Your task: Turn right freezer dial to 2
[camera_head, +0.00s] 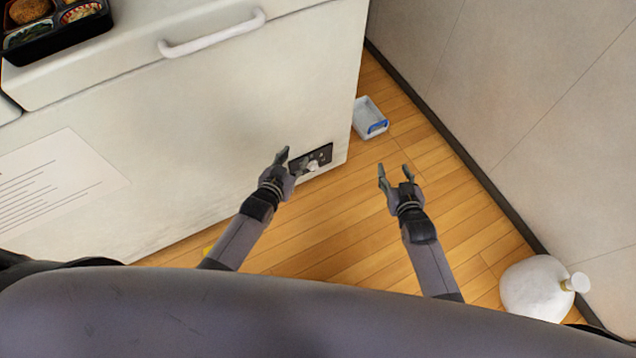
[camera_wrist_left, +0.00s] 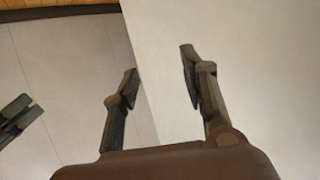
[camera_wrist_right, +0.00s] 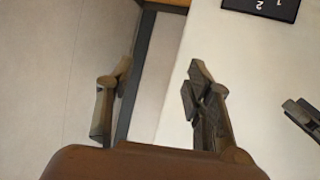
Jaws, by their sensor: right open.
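The freezer (camera_head: 230,110) is a large white chest on the left of the head view. A black dial panel (camera_head: 323,153) with a pale knob (camera_head: 312,167) sits low at its right end. The knob's setting is too small to read. In the right wrist view the panel (camera_wrist_right: 262,7) shows upside down at the top edge, with digits 1 and 2. My left gripper (camera_head: 286,165) is open and empty, just left of the knob in the picture. My right gripper (camera_head: 394,174) is open and empty, over the floor right of the panel.
A pale blue bin (camera_head: 368,118) stands on the wooden floor beyond the grippers. A white rounded container (camera_head: 536,288) is at lower right by the wall (camera_head: 560,120). A bento tray (camera_head: 58,38) and a white handle (camera_head: 212,38) are on the freezer. Floor between is clear.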

